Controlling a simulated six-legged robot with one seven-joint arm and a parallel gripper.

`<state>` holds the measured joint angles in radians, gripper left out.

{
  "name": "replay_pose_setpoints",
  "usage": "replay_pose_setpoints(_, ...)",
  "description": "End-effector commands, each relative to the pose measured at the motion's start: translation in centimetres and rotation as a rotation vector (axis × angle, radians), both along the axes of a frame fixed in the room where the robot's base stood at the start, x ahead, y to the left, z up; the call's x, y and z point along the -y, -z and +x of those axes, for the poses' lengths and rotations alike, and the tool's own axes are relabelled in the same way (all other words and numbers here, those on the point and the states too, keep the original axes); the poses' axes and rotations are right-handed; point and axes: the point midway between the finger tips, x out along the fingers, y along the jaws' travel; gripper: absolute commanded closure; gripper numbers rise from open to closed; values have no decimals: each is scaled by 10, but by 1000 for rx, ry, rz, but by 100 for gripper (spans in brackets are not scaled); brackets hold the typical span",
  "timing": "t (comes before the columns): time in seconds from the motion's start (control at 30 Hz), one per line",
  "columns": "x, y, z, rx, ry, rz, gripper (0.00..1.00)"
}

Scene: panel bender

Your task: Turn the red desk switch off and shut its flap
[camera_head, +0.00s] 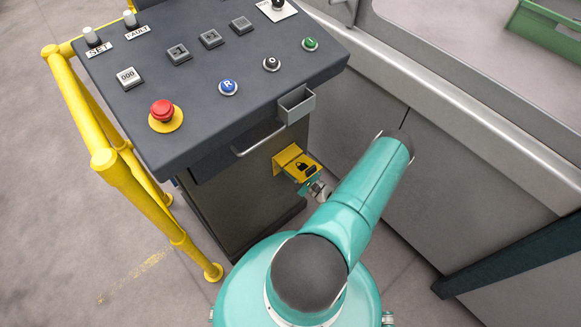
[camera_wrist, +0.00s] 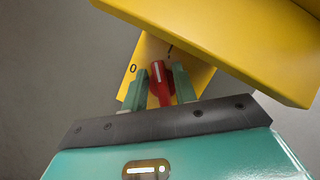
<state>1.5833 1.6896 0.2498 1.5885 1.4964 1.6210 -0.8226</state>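The red desk switch (camera_wrist: 158,84) shows in the wrist view on a yellow plate (camera_wrist: 202,76). A "0" mark is left of it and another mark lies above it, close to its tip. The yellow flap (camera_wrist: 230,38) stands open over the switch; its lock-marked face (camera_head: 305,169) shows in the head view on the desk's side, below the top. My gripper (camera_wrist: 160,88) is under the flap, with one teal finger on each side of the switch. Whether the fingers touch it is unclear. The switch is hidden in the head view, where my gripper (camera_head: 306,187) is partly covered.
The dark desk (camera_head: 205,60) has several buttons and a red emergency stop (camera_head: 162,110) on top. A small grey bin (camera_head: 296,104) and a metal handle (camera_head: 258,141) are above the flap. Yellow railing (camera_head: 120,170) runs left. The grey machine side (camera_head: 460,165) stands right.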

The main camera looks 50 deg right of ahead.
Motion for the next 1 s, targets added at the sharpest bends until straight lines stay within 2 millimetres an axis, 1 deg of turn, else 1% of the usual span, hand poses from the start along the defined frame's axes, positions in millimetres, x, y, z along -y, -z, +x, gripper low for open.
replay_pose_setpoints(0.33, 0, 1, -2, -1, 0, 1, 65)
replay_pose_setpoints(0.47, 1, 4, -12, -2, 1, 1, 65)
replay_pose_setpoints(0.57, 1, 9, -28, -1, 3, 2, 65)
replay_pose_setpoints(0.9, 3, 32, -100, -2, 3, 0, 65)
replay_pose_setpoints(1.0, 3, 37, -115, 0, 3, 1, 65)
